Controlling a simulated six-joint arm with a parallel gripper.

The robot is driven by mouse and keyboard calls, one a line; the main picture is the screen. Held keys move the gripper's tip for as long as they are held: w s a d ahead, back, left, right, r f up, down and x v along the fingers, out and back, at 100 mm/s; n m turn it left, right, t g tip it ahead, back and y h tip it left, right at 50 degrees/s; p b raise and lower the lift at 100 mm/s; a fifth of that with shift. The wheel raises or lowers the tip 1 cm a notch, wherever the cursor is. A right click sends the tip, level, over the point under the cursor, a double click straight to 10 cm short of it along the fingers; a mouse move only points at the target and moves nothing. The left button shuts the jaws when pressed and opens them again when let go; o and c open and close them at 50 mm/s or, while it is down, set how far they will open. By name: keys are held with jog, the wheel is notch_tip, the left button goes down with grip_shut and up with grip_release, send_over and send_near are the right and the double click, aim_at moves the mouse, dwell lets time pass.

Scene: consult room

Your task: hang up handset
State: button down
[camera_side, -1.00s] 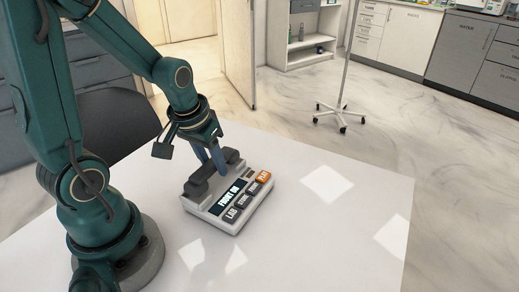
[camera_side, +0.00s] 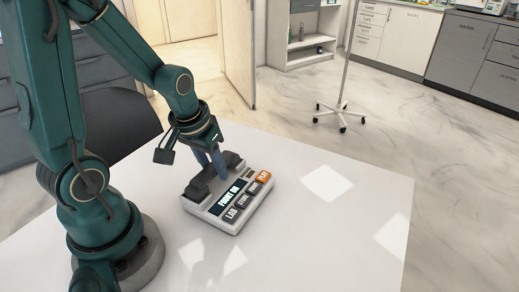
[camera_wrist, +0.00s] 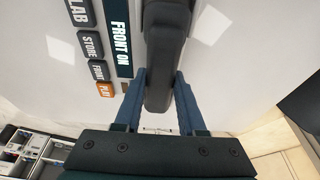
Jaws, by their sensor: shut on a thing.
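The desk phone (camera_side: 228,219) is a pale base with a lit screen reading "FRONT ON" and a row of labelled keys, one of them orange. The dark handset (camera_side: 200,184) lies along the phone's back-left side, at the cradle; I cannot tell whether it is fully seated or slightly above. My gripper (camera_side: 219,172) comes down from above with its blue fingers closed around the handset. In the wrist view the handset (camera_wrist: 166,40) runs between the two fingertips (camera_wrist: 159,84), beside the screen and keys. The cradle under it is hidden.
The phone stands on a white table (camera_side: 335,235) that is clear to the right, with bright light patches on it. A dark chair back (camera_side: 118,120) is behind the table at left. A wheeled stand (camera_side: 343,110) is on the floor beyond.

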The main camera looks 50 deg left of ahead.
jog(key=shift+f, duration=0.25)
dwell(0.5)
jog(key=shift+c, duration=0.9)
grip_release()
jog(key=shift+r, duration=3.55)
